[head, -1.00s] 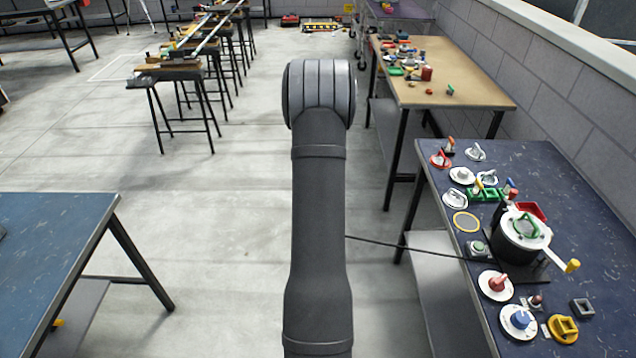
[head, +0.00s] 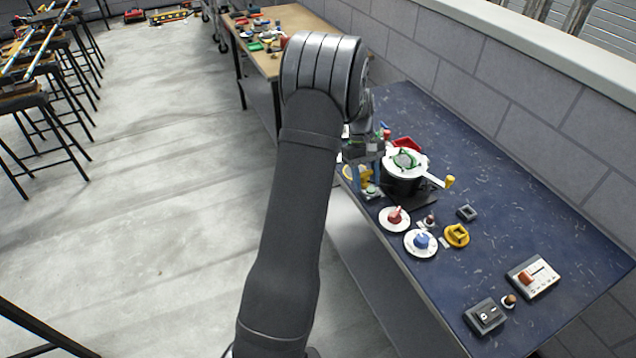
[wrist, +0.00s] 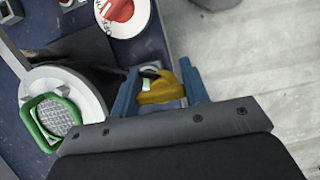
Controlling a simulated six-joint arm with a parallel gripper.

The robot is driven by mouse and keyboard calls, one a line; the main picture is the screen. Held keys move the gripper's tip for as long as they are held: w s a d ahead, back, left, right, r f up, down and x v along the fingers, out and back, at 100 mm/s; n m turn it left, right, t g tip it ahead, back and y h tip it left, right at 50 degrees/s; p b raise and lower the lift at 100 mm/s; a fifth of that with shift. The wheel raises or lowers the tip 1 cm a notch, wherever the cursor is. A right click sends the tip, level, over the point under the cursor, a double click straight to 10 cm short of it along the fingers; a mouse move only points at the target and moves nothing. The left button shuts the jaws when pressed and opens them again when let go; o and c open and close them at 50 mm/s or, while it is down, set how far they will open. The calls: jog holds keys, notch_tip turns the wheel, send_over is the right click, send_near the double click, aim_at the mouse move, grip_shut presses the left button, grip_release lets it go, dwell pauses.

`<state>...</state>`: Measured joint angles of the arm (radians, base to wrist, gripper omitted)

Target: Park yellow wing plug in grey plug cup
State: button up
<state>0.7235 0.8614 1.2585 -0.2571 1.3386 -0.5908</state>
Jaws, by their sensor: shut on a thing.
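My gripper (wrist: 160,74) has its two blue fingers shut on the yellow wing plug (wrist: 160,90) in the wrist view. In the head view my gripper (head: 367,184) hangs over the near edge of the dark blue bench, left of the pot, partly hidden by my arm. I cannot separate the plug from other yellow there.

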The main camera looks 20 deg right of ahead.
jog(key=s+d+r, duration=0.3)
jog(key=s+d, duration=0.5)
jog(key=d, duration=0.1)
jog(key=s+d+r, duration=0.4)
jog(key=s+d, duration=0.5)
jog(key=d+f, duration=0.2)
jog(key=s+d+f, duration=0.1)
jog(key=d+f, duration=0.3)
jog(key=shift+s+d, duration=0.2)
jog(key=shift+s, duration=0.15)
jog(key=shift+f, duration=1.2)
jog(key=shift+f, duration=0.25)
jog(key=shift+f, duration=0.3)
jog(key=shift+f, duration=0.8)
jog(key=o, duration=1.4)
jog(key=shift+a, duration=0.1)
